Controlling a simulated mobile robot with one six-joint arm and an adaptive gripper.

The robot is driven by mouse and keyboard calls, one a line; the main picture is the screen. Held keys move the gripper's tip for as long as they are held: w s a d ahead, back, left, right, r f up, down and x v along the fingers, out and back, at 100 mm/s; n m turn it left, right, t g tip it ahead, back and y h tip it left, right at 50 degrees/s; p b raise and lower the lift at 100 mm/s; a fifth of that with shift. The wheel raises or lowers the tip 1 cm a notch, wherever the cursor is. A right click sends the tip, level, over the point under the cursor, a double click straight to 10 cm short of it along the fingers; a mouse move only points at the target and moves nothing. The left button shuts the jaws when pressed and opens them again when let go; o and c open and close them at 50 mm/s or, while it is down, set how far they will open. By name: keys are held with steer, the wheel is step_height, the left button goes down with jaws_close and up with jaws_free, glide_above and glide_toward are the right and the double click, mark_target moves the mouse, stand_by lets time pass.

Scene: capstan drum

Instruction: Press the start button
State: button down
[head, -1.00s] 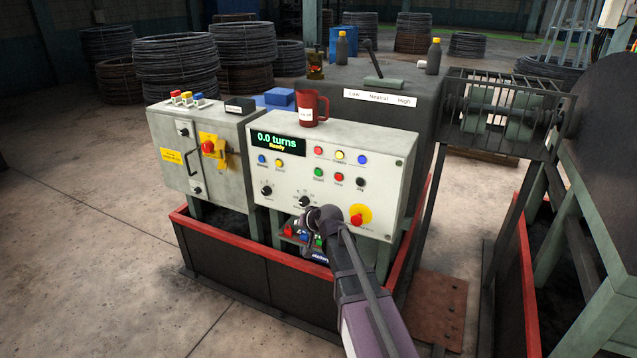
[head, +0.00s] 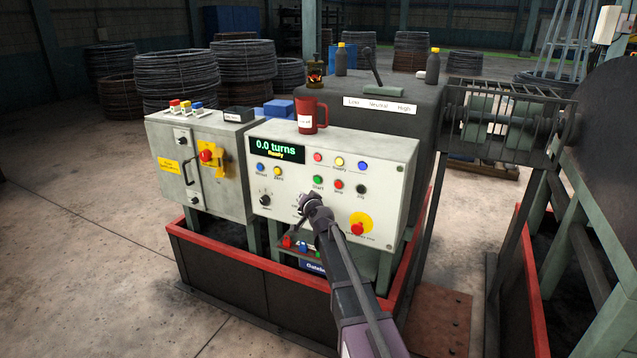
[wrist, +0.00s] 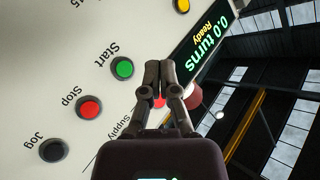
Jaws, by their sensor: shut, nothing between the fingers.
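The green Start button (head: 317,180) is on the light control panel, between the lamp row and the selector knob. In the wrist view the green Start button (wrist: 123,68) lies left of my fingertips, uncovered and not touched by them. My gripper (head: 309,199) is shut and empty. In the head view it appears just below the button, over the selector knob's area. In the wrist view my gripper (wrist: 160,66) has its two fingertips together. The display (head: 277,150) reads "0.0 turns" and "Ready".
The red Stop button (head: 339,184) and black Jog button (head: 361,189) sit right of Start. A red emergency button (head: 358,228) on yellow is lower right. A red mug (head: 312,115) stands on the panel's top.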

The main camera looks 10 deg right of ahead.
mark_target(317, 180)
steer(key=shift+w+d, duration=0.85)
steer(key=shift+w, duration=0.35)
steer(key=shift+w+d, duration=0.9)
steer(key=shift+w, duration=0.25)
steer(key=shift+w+d, duration=0.85)
steer(key=shift+w, duration=0.35)
steer(key=shift+w, duration=0.15)
steer(key=shift+w+d, duration=0.25)
